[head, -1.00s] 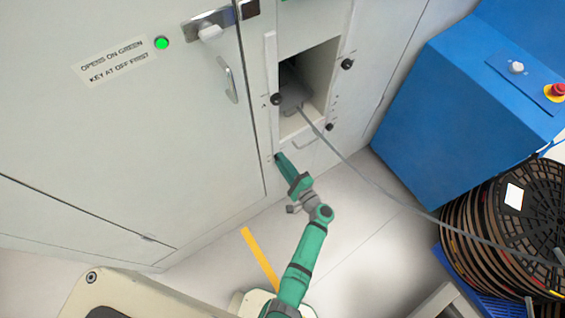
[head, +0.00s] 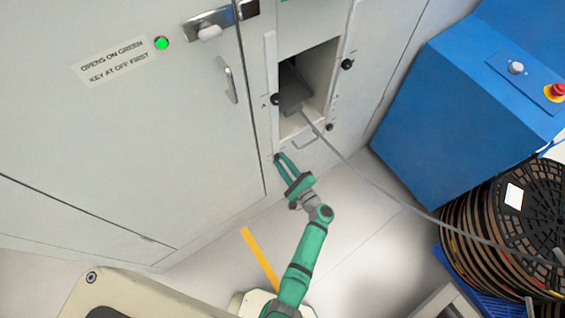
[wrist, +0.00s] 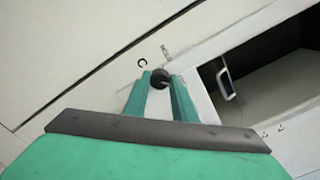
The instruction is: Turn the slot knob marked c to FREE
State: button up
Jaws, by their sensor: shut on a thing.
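The slot knob marked c (wrist: 159,80) is a small black knob on the pale cabinet front, with a letter c printed just up and left of it in the wrist view. In the head view the knob (head: 277,157) sits low, below and left of the open bay. My gripper (wrist: 161,77) has one finger on each side of the knob and is shut on it. In the head view my gripper (head: 281,158) reaches up to the panel from below. The fingers partly hide the knob, and its pointing direction cannot be told. A small printed mark beside it is unreadable.
An open bay (head: 328,75) holds a dark grey block (head: 291,97) with a cable running right to stacked reels (head: 535,215). Other black knobs (head: 347,64) flank the bay. A blue cabinet (head: 460,110) stands right. A door handle (head: 228,80) projects left.

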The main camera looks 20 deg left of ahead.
jog(key=shift+a, duration=0.1)
jog(key=o, duration=1)
jog(key=shift+o, duration=0.2)
jog(key=shift+s+d, duration=0.3)
jog(key=shift+d, duration=0.25)
jog(key=v, duration=0.9)
jog(key=shift+s+d, duration=0.2)
jog(key=shift+s, duration=0.1)
